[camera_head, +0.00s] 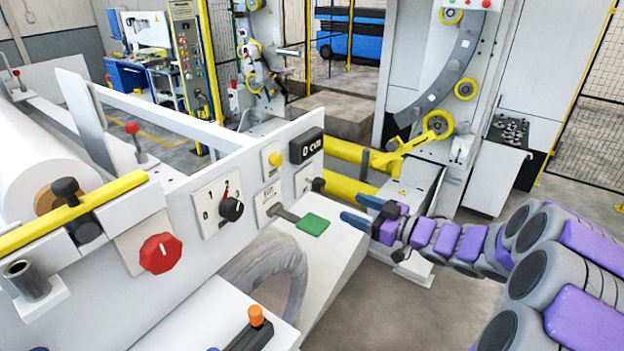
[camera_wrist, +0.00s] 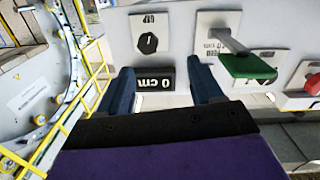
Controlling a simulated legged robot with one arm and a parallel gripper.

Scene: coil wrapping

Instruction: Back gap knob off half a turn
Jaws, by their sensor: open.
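The gap knob (camera_head: 318,185) is a small black knob on a white plate on the grey-white control panel, below the black display reading 0 cm (camera_head: 305,145). In the wrist view, which is upside down, the gap knob (camera_wrist: 148,42) sits on its labelled plate with a light pointer line roughly upright in the picture. The display (camera_wrist: 153,80) shows between my fingers there. My gripper (camera_head: 354,207) has two blue fingers, open and empty, just right of the knob in the head view and apart from it. In the wrist view my gripper (camera_wrist: 163,88) points at the panel.
A green paddle lever (camera_head: 313,223) juts from the panel close to the knob. A yellow button (camera_head: 275,159), a black selector (camera_head: 231,208) and a red knob (camera_head: 160,253) lie to the left. Yellow rails (camera_head: 348,190) and the wrapping ring (camera_head: 440,85) stand behind.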

